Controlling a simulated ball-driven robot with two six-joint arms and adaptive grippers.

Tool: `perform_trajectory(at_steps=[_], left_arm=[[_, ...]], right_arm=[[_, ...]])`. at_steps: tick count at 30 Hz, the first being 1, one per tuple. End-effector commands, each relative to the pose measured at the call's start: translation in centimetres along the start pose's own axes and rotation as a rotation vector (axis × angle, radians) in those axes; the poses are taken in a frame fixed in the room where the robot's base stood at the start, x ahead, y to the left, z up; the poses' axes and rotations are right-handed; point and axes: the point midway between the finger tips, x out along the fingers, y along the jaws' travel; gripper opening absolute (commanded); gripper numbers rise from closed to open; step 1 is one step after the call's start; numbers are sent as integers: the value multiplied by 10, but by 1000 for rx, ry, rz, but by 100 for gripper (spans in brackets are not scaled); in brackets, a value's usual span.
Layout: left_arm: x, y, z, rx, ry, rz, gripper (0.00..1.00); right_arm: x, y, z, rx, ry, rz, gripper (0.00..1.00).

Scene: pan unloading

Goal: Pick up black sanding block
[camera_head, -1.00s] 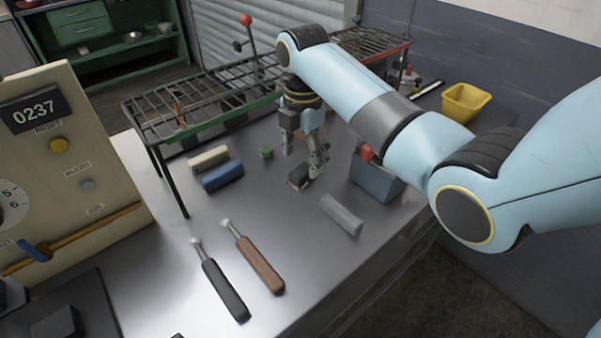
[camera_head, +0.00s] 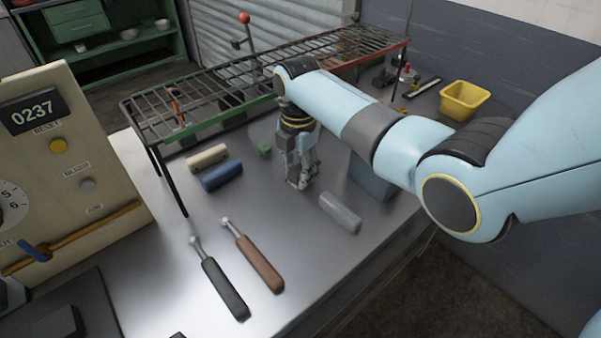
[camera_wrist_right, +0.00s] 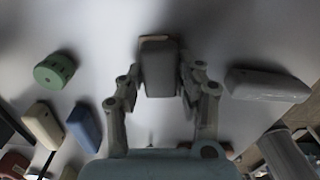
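The black sanding block (camera_wrist_right: 160,72) shows in the right wrist view as a dark block with a tan edge, between my right gripper's fingers. My right gripper (camera_head: 302,183) is low over the middle of the table in the head view, and it hides most or all of the block there. In the right wrist view the right gripper (camera_wrist_right: 160,82) has one finger on each side of the block. The fingers are spread and very close to its sides; firm contact does not show. My left gripper is not in view.
A grey block (camera_head: 340,212) lies right of the gripper, with a blue-grey bin (camera_head: 370,180) behind it. Cream (camera_head: 207,157) and blue (camera_head: 221,175) blocks and a green cylinder (camera_head: 264,150) lie left. A wire rack (camera_head: 230,85) stands behind. Two handled tools (camera_head: 258,262) lie in front.

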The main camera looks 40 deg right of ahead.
Motion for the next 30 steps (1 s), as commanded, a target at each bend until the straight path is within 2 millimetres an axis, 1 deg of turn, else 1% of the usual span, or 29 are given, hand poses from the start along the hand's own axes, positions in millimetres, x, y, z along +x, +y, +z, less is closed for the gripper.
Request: perform_trajectory(at_steps=[1, 6, 11, 14, 17, 24, 27, 30], left_arm=[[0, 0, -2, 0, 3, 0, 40], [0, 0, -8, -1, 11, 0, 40], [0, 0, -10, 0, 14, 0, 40], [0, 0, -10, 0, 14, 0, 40], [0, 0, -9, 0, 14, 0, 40], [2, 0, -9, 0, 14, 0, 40], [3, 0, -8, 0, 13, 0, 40], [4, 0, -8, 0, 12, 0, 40]], right_arm=[[1, -1, 0, 0, 0, -1, 22], [2, -1, 0, 0, 0, -2, 1], [2, -2, 0, 0, 1, -3, 0], [-1, -1, 0, 0, 1, -3, 0], [-14, 0, 0, 0, -1, 0, 0], [-65, 0, 1, 1, -2, 3, 0], [-82, 0, 0, 1, -1, 2, 0], [-93, 0, 0, 0, 0, 0, 0]])
